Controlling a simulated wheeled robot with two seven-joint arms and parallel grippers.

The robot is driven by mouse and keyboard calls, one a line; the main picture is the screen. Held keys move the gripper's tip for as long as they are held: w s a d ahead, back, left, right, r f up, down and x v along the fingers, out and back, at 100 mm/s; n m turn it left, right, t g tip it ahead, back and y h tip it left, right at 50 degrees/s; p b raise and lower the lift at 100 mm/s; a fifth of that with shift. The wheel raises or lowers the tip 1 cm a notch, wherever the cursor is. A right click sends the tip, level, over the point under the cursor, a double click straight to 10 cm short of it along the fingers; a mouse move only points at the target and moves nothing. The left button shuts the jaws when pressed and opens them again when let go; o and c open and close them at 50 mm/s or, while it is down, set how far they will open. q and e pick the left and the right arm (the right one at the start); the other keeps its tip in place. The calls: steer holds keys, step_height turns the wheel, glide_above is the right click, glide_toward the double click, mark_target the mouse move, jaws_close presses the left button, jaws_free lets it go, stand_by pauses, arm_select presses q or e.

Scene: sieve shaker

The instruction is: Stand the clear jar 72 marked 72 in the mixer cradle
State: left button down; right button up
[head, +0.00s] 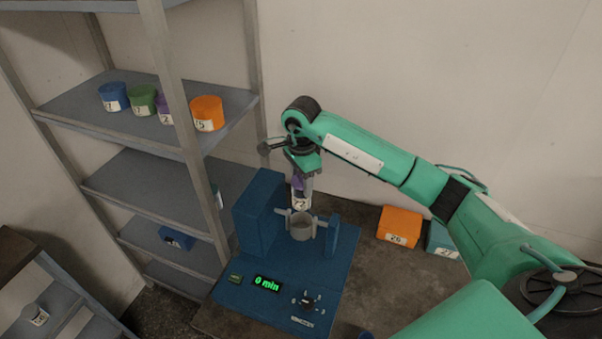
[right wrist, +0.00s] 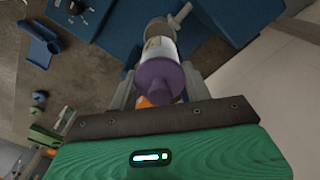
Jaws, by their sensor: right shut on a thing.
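My right gripper (head: 302,178) is shut on a clear jar (head: 300,202) with a purple lid and a white label. The label's number is too small to read for certain. The jar is held roughly upright, just above the mixer cradle (head: 301,229), a grey round cup with side arms. In the head view the jar's lower end overlaps the cradle's rim; I cannot tell if they touch. In the right wrist view the purple lid of the jar (right wrist: 160,82) sits between the fingers, its body pointing toward the blue mixer. My left gripper is not in view.
The blue mixer (head: 233,290) has a tall block left of the cradle, a post right of it, a "0 min" display (head: 267,284) and a knob (head: 308,301). Shelves (head: 70,107) at left hold coloured tubs.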

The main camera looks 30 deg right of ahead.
mark_target(301, 208)
steer(key=shift+f, duration=0.35)
steer(key=shift+f+b, duration=0.45)
steer(key=shift+f, duration=0.15)
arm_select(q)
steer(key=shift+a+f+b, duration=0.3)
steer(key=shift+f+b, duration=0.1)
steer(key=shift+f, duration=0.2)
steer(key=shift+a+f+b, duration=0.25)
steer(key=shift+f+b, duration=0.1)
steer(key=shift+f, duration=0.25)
arm_select(e)
steer(key=shift+f, duration=1.85)
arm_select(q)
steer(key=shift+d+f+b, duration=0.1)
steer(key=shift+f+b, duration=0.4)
arm_select(e)
steer(key=shift+f, duration=0.2)
arm_select(q)
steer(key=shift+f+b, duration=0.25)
steer(key=shift+b, duration=0.05)
arm_select(e)
steer(key=shift+f, duration=0.1)
